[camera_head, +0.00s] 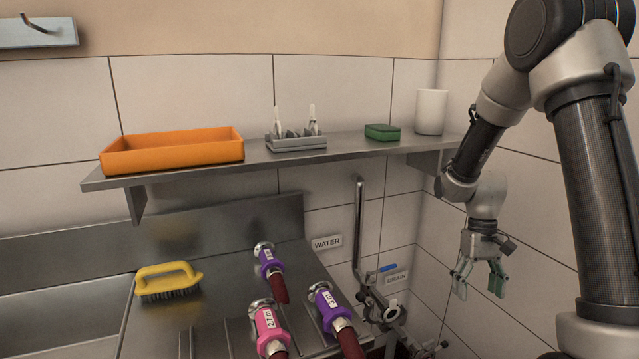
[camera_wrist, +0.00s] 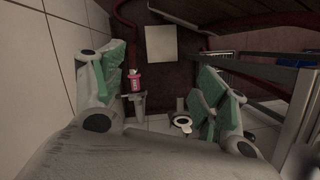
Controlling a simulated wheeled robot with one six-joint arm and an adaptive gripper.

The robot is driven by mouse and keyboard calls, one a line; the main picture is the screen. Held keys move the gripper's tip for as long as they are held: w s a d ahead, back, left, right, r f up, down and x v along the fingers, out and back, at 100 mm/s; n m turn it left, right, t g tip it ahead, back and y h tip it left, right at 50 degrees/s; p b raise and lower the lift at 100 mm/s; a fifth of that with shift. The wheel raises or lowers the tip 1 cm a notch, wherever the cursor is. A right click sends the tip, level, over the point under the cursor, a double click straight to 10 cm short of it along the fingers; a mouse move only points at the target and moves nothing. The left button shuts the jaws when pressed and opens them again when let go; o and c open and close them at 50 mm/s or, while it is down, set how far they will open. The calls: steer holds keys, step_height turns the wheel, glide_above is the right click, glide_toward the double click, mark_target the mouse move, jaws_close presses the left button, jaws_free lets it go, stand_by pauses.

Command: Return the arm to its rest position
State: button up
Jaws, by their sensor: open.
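My gripper (camera_head: 478,278) hangs at the right of the head view, fingers pointing down. It is open and empty, with green pads on its fingers. It is to the right of the steel counter and below the wall shelf, in front of the tiled wall. In the wrist view my gripper (camera_wrist: 158,95) shows its two green-padded fingers wide apart, with nothing between them close by. My arm rises from the gripper to the upper right of the head view.
A steel shelf (camera_head: 350,152) carries an orange tray (camera_head: 172,155), a grey rack (camera_head: 296,143), a green sponge (camera_head: 382,132) and a white cup (camera_head: 431,112). Purple and pink couplings (camera_head: 270,325) and a yellow brush (camera_head: 168,280) are on the counter. A vertical lever (camera_head: 360,225) stands left of my gripper.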

steer(key=s+r+t, duration=0.3)
steer(key=s+r, duration=0.6)
steer(key=r, duration=0.2)
steer(key=s+a+r+t, duration=0.1)
steer(key=s+r+t, duration=0.3)
steer(key=s+r, duration=0.5)
step_height(320, 180, up, 3)
steer(key=shift+s+r+t, duration=0.2)
steer(key=shift+s+t, duration=0.05)
steer(key=shift+t, duration=0.05)
steer(key=shift+c, duration=0.2)
